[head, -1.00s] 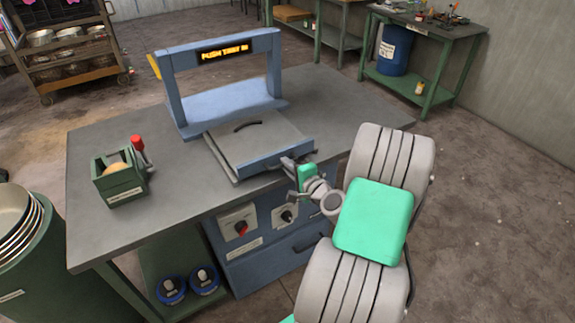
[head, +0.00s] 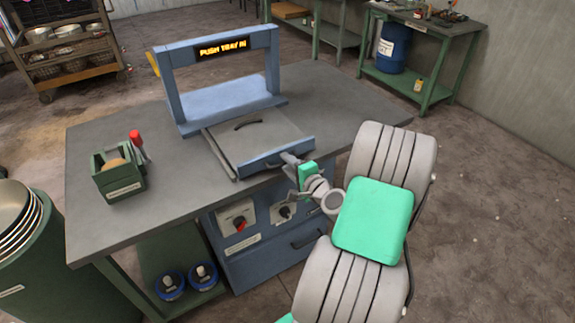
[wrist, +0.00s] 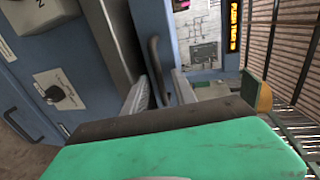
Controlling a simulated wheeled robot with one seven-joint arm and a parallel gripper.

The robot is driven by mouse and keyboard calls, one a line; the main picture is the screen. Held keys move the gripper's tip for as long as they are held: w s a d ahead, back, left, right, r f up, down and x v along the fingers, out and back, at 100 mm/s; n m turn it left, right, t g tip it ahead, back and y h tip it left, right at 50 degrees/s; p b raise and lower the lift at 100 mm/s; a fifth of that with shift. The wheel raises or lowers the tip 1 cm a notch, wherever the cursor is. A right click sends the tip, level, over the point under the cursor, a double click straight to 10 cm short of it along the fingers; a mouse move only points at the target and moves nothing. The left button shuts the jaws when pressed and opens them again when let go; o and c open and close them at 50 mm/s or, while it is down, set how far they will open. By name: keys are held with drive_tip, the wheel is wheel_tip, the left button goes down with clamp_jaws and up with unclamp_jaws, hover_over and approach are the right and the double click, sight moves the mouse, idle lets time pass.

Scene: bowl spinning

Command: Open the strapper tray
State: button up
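The strapper tray (head: 238,143) is a grey plate with a dark curved mark on top and a blue front face, jutting from under the blue strapper frame (head: 182,95) on the workbench. A dark handle (wrist: 154,62) runs along the tray's front in the wrist view. My gripper (head: 289,158) is at the right part of the tray's front. In the wrist view my gripper (wrist: 162,90) has its two pale fingers apart, with the handle's near end between them, closer to the left finger. Whether they touch it cannot be told.
The blue cabinet below has knobs and a lower handle (head: 308,240). A green box with a red-handled tool (head: 118,175) stands left on the grey workbench (head: 95,235). A green bin of bowls (head: 25,250) is at far left. The floor at right is clear.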

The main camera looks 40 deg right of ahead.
drive_tip(key=shift+s, duration=0.1)
drive_tip(key=v, duration=0.7)
drive_tip(key=shift+s, duration=0.35)
drive_tip(key=shift+r, duration=0.15)
